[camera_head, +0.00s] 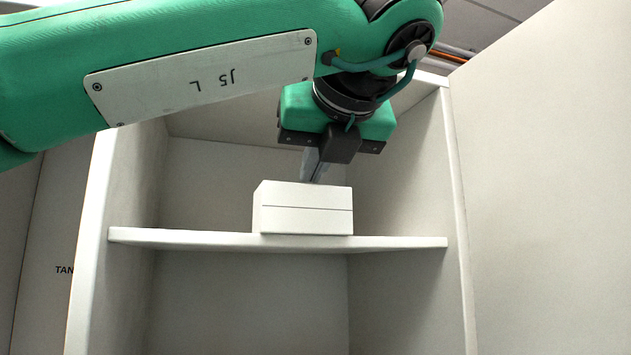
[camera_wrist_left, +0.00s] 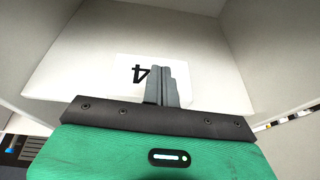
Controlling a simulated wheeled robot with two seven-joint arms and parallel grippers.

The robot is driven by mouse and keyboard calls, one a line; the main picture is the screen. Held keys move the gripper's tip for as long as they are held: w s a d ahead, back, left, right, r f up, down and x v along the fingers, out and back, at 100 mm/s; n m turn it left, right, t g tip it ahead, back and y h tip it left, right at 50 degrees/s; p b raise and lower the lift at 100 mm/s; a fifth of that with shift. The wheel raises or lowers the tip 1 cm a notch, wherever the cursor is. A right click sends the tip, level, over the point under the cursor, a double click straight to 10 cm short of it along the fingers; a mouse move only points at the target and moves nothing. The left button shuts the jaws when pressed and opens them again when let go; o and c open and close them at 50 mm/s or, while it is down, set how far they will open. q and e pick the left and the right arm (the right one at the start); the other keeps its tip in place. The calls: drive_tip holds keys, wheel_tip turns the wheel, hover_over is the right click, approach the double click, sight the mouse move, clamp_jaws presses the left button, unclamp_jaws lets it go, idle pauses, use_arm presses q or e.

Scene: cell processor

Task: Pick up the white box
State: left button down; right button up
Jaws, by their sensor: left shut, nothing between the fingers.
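The white box (camera_head: 304,208) sits on the shelf in the head view, with a thin dark line across its front. My right gripper is not in view.
The shelf (camera_head: 200,238) spans the white cabinet, with bare room on both sides of the box. Cabinet side walls (camera_head: 459,200) stand left and right. An empty compartment (camera_head: 250,300) lies below. A large pale panel (camera_head: 550,180) stands at the right.

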use_arm(q)
drive_tip(key=s+d+b, duration=0.2)
drive_tip(key=s+b, duration=0.2)
drive_tip(key=s, duration=0.6)
drive_tip(key=shift+s+d, duration=0.15)
drive_tip(key=shift+d, duration=0.1)
drive_tip(key=shift+r, duration=0.1)
